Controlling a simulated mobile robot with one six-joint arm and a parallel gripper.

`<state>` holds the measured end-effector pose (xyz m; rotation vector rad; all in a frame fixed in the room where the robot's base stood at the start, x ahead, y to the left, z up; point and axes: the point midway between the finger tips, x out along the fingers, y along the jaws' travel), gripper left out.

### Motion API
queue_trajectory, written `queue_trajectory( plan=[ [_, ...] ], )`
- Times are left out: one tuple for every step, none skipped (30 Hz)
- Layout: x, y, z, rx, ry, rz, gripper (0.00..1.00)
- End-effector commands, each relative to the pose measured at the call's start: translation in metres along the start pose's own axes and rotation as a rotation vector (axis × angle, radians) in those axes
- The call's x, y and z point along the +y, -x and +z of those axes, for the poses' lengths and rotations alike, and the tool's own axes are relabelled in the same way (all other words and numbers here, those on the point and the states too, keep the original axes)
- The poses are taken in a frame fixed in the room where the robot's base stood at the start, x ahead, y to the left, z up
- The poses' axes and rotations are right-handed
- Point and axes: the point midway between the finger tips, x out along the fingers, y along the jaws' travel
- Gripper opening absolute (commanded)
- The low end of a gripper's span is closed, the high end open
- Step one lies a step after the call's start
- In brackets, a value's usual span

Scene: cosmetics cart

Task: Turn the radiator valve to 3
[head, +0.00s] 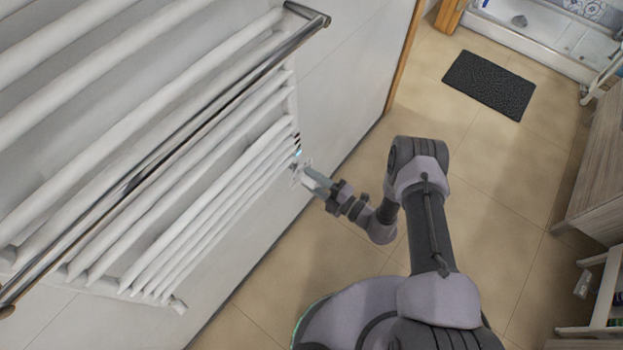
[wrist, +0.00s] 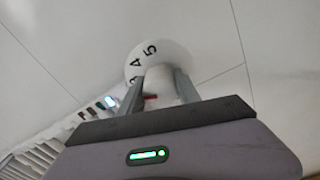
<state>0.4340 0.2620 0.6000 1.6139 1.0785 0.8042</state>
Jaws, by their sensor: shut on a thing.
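The radiator valve (wrist: 160,55) is a white round knob with dark numerals in the wrist view. The numerals 4 and 5 show on its face, and a third numeral at the left edge is partly hidden. A small red mark shows low between the fingers. My gripper (wrist: 158,88) is shut on the knob, with one finger on each side of it.
The white ladder radiator (head: 150,130) fills the left, with a chrome towel bar (head: 140,180) in front of it. A dark mat (head: 489,85) lies on the tiled floor. A wooden cabinet (head: 600,160) stands at the right. The floor between is clear.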

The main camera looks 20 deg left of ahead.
Motion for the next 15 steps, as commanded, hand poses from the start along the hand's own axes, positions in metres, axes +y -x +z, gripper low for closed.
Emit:
queue_trajectory(
  plan=[
    [-0.0015,0.0007,-0.0008,0.001,-0.006,-0.003,0.0],
    [-0.0015,0.0007,-0.0008,0.001,-0.008,-0.003,0.0],
    [-0.0015,0.0007,-0.0009,0.001,-0.01,-0.003,0.0],
    [-0.0015,0.0007,-0.0009,0.001,-0.012,-0.003,0.0],
    [-0.0015,0.0007,-0.0009,0.001,-0.012,-0.003,0.0],
    [-0.0015,0.0007,-0.0009,0.001,-0.013,-0.003,0.0],
    [-0.0015,0.0007,-0.0009,0.001,-0.013,-0.003,0.0],
    [-0.0015,0.0007,-0.0009,0.001,-0.013,-0.003,0.0],
    [-0.0015,0.0007,-0.0009,0.001,-0.013,-0.003,0.0],
    [-0.0015,0.0007,-0.0009,0.001,-0.013,-0.003,0.0],
    [-0.0015,0.0007,-0.0009,0.001,-0.013,-0.003,0.0],
    [-0.0015,0.0007,-0.0009,0.001,-0.012,-0.003,0.0],
    [-0.0015,0.0007,-0.0009,0.001,-0.012,-0.003,0.0],
    [-0.0015,0.0007,-0.0009,0.001,-0.012,-0.003,0.0],
    [-0.0015,0.0006,-0.0009,0.001,-0.012,-0.003,0.47]
  ],
)
